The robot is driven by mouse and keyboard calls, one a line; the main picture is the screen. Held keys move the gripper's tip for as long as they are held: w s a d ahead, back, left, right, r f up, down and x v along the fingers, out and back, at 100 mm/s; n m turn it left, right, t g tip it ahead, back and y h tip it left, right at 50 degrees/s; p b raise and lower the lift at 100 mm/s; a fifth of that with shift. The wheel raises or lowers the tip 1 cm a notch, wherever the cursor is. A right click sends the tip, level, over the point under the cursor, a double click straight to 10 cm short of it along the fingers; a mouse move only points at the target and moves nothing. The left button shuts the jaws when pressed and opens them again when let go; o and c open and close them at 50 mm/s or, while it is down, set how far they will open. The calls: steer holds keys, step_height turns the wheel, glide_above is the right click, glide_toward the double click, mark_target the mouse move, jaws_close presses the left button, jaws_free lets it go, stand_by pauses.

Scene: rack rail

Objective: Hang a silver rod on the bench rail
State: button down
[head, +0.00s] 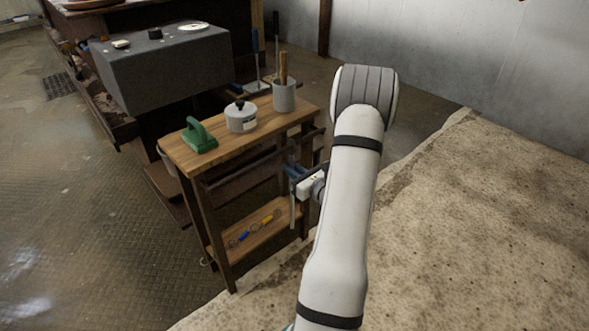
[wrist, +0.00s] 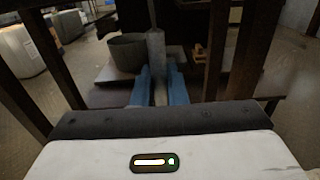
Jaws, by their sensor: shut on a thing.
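My gripper (head: 293,172) is at the front right of the wooden bench (head: 180,153), below the level of its top. Its blue fingers (wrist: 159,88) are shut on a silver rod (wrist: 156,52), which stands upright between them in the wrist view. In the head view the rod (head: 292,212) hangs down below the gripper, near the right front leg. A dark rail (head: 245,175) runs along the bench front under the top. The rod is close to the rail's right part; whether they touch I cannot tell.
On the bench top stand a green-handled tool (head: 199,136), a lidded pot (head: 241,118) and a grey cup (head: 284,97) with a wooden handle in it. A lower shelf (head: 262,228) holds small tools. A grey block (head: 160,72) stands behind. Floor at right is clear.

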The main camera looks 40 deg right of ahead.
steer(key=shift+f, duration=0.3)
stand_by(0.5)
steer(key=c, duration=1.4)
jaws_free()
steer(key=shift+o, duration=0.2)
steer(key=s+p, duration=0.2)
steer(key=s, duration=0.5)
steer(key=shift+s+d, duration=0.35)
steer(key=shift+s, duration=0.05)
